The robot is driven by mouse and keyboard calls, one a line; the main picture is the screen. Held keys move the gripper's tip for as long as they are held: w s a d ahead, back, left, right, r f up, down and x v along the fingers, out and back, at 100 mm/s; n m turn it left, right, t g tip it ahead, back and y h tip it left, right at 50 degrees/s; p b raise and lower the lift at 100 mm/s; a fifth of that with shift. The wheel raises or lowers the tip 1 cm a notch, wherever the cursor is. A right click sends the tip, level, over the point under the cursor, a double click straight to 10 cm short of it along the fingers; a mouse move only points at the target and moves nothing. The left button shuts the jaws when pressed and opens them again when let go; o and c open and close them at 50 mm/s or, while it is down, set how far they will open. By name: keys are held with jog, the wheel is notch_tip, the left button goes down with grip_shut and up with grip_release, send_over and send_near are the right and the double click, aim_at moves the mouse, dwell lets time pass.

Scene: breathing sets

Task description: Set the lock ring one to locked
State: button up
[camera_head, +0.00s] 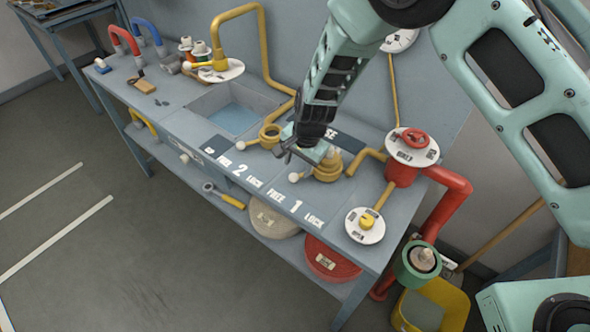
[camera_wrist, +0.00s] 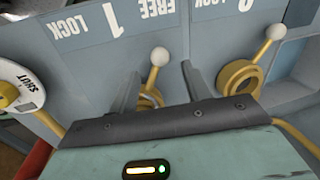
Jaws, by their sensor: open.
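Lock ring one is a brass-yellow ring (camera_head: 328,168) with a short lever ending in a white ball (camera_head: 294,177), on the bench behind the label "FREE 1 LOCK" (camera_head: 295,207). In the wrist view its ring (camera_wrist: 150,99) is partly hidden by my gripper, and its white ball (camera_wrist: 160,56) points nearer the word FREE than LOCK. My gripper (camera_head: 292,156) is above the ring in the head view. In the wrist view my gripper (camera_wrist: 161,70) is open, with the lever between its two fingers. Contact with the lever cannot be told.
Lock ring two (camera_head: 270,134), with its own white-ball lever, sits to the left; it also shows in the wrist view (camera_wrist: 240,78). A white dial with a yellow knob (camera_head: 366,223) and a red valve (camera_head: 412,143) stand to the right. A sink (camera_head: 233,115) lies further left.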

aim_at(295, 175)
jog(key=shift+w+a+f+p, duration=0.1)
jog(key=shift+a+f+p, duration=0.05)
jog(key=shift+f, duration=0.7)
jog(key=shift+w+a+f+p, duration=0.1)
jog(key=shift+f+p, duration=0.1)
jog(key=shift+f, duration=0.6)
jog(key=shift+w+a+f+p, duration=0.1)
jog(key=shift+a+f+p, duration=0.05)
jog(key=shift+f, duration=0.7)
jog(key=shift+c, duration=0.3)
grip_shut()
